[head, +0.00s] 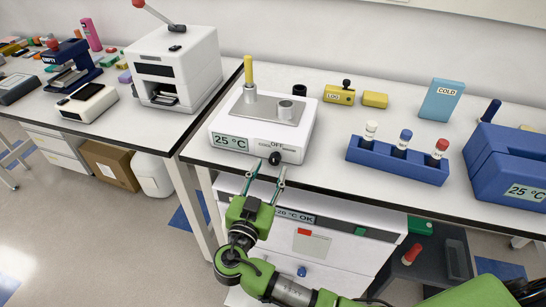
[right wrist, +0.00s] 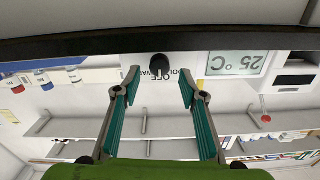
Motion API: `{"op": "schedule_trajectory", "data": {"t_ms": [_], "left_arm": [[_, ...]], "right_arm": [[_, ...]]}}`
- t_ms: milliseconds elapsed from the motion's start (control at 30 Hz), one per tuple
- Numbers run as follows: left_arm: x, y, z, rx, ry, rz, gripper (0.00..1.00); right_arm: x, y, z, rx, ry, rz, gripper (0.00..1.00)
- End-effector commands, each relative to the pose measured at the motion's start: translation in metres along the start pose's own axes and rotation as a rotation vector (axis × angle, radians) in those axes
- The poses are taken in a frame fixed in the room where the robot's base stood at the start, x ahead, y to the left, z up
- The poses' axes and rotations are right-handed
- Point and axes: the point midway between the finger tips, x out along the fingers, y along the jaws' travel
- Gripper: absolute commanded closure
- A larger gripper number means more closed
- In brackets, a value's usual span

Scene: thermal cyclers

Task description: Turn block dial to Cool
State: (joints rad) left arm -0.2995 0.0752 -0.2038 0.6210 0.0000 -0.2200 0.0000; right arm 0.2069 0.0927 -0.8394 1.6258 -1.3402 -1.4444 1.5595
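The white block unit (head: 225,120) stands at the near edge of the middle bench and its display reads 25 °C. Its black dial (head: 275,158) is on the front face, below the label OFF; other lettering beside it is partly legible, and the dial's pointer is unclear. The dial also shows in the right wrist view (right wrist: 159,66). My right gripper (head: 270,168) is open in front of the unit. In the right wrist view its fingertips (right wrist: 159,80) lie to either side of the dial; contact cannot be told. My left gripper is not in view.
A blue rack (head: 400,170) with capped tubes sits to the right. Below the bench is a white appliance (head: 340,250). A white machine (head: 180,65) stands on the left bench.

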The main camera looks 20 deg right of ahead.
Motion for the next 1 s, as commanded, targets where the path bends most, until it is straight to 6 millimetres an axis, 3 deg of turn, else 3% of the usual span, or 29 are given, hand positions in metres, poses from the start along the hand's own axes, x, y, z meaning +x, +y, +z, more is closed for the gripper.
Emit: {"op": "schedule_trajectory", "data": {"t_ms": [233, 633, 800, 1000], "left_arm": [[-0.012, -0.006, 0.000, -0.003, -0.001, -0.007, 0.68], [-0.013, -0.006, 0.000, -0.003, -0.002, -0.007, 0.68], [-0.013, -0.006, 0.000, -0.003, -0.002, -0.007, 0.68], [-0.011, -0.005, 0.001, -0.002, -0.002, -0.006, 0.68]], "right_arm": [[0.035, 0.000, -0.001, -0.002, 0.001, 0.000, 0.62], [0.043, 0.000, 0.001, 0.000, -0.002, 0.000, 0.62], [0.043, 0.000, 0.001, -0.001, -0.002, 0.000, 1.00], [0.042, 0.000, 0.002, -0.003, -0.002, 0.000, 1.00]]}}
